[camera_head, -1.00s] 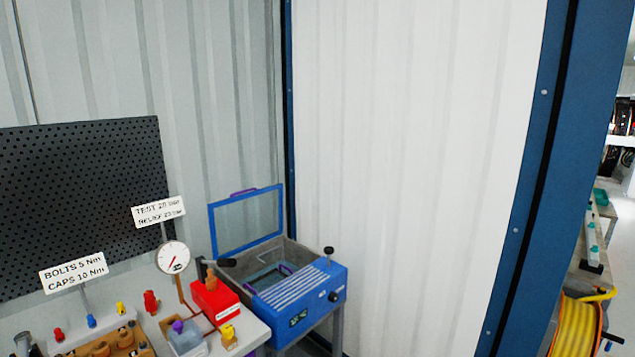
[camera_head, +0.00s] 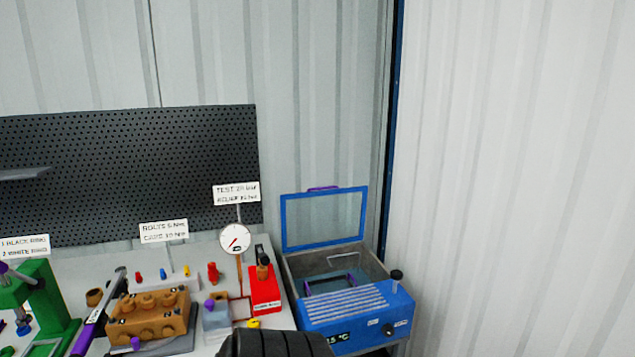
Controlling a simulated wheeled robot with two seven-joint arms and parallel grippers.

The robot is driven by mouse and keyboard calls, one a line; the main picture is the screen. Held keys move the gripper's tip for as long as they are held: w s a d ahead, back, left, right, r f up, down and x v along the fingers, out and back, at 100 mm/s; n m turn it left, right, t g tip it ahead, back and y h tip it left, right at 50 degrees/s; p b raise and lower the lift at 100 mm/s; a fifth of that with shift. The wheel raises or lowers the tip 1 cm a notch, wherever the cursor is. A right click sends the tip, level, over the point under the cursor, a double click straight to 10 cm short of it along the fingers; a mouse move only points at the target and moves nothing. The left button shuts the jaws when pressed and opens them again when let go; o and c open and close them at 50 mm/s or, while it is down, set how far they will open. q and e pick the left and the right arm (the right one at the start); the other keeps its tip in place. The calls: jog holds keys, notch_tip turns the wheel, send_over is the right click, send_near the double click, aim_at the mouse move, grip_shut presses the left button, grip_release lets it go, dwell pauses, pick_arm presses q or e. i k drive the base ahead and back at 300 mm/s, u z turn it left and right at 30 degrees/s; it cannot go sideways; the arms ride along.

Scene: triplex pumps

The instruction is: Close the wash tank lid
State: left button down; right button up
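The blue wash tank (camera_head: 352,307) stands to the right of the workbench, in the corner. Its lid (camera_head: 324,218), a blue frame with a clear pane and a purple handle on its top edge, stands open and upright at the back of the tank. The tank's grey inside shows, with a basket with purple handles in it. A black rounded part, probably of my own arm, shows at the bottom edge in front of the tank. No gripper fingers are in view.
The bench to the left holds a red box (camera_head: 264,290), a pressure gauge (camera_head: 235,240), a brown pump block (camera_head: 150,315) and a green press (camera_head: 40,300). A black pegboard (camera_head: 130,175) stands behind. White walls close off the back and right.

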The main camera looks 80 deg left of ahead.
aim_at(364, 189)
jog(key=u, duration=0.85)
jog(key=i, duration=1)
jog(key=u, duration=1.05)
